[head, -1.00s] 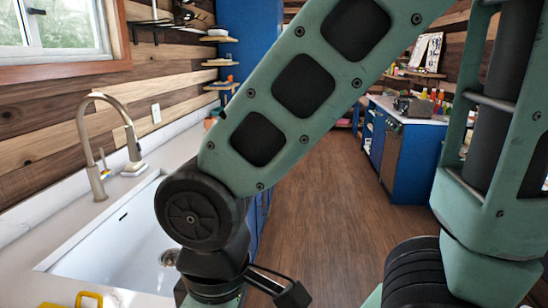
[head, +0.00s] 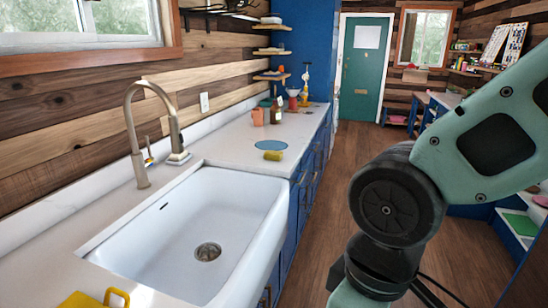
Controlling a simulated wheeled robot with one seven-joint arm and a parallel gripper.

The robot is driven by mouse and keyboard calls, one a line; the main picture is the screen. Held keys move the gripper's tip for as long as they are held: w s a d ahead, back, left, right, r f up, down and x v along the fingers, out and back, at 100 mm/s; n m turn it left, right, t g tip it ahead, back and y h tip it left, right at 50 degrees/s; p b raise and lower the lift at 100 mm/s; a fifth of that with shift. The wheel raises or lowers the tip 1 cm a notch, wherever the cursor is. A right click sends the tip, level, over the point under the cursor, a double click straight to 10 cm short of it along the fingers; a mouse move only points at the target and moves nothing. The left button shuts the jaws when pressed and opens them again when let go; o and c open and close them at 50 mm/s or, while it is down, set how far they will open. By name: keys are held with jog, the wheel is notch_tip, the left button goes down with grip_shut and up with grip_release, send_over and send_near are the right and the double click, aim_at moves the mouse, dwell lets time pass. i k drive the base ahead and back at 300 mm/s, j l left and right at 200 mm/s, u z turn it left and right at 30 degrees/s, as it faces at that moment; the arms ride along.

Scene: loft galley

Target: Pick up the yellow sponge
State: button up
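My arm crosses the right side of the picture. My gripper is outside the view, so its state does not show.
A white sink (head: 190,225) with a tall faucet (head: 135,140) is in the near counter. A yellow item with a handle (head: 95,299) sits at the bottom left. A terracotta pot (head: 258,117) and bottles (head: 276,114) stand behind the disc. The wooden floor (head: 335,200) is clear between the counter and my arm.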

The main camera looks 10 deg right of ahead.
aim_at(272, 155)
jog(key=i+u, duration=0.1)
jog(key=u, duration=0.25)
jog(key=i+l+u, duration=0.1)
jog(key=u, duration=0.25)
jog(key=i+l+u, duration=0.15)
jog(key=l, duration=0.15)
jog(key=i+l+u, duration=0.15)
jog(key=l, duration=0.2)
jog(key=i+l+u, duration=0.15)
jog(key=l, duration=0.15)
jog(key=i+l+u, duration=0.15)
jog(key=l, duration=0.2)
jog(key=i+l, duration=0.15)
jog(key=l, duration=0.25)
jog(key=i+l, duration=0.1)
jog(key=l, duration=0.3)
jog(key=i+l, duration=0.15)
jog(key=l, duration=0.25)
jog(key=i+l+u, duration=0.1)
jog(key=l, duration=0.35)
jog(key=i+l, duration=0.15)
jog(key=l, duration=0.25)
jog(key=i+l, duration=0.1)
jog(key=l, duration=0.3)
jog(key=i+l, duration=0.15)
jog(key=l, duration=0.3)
jog(key=j+u, duration=0.05)
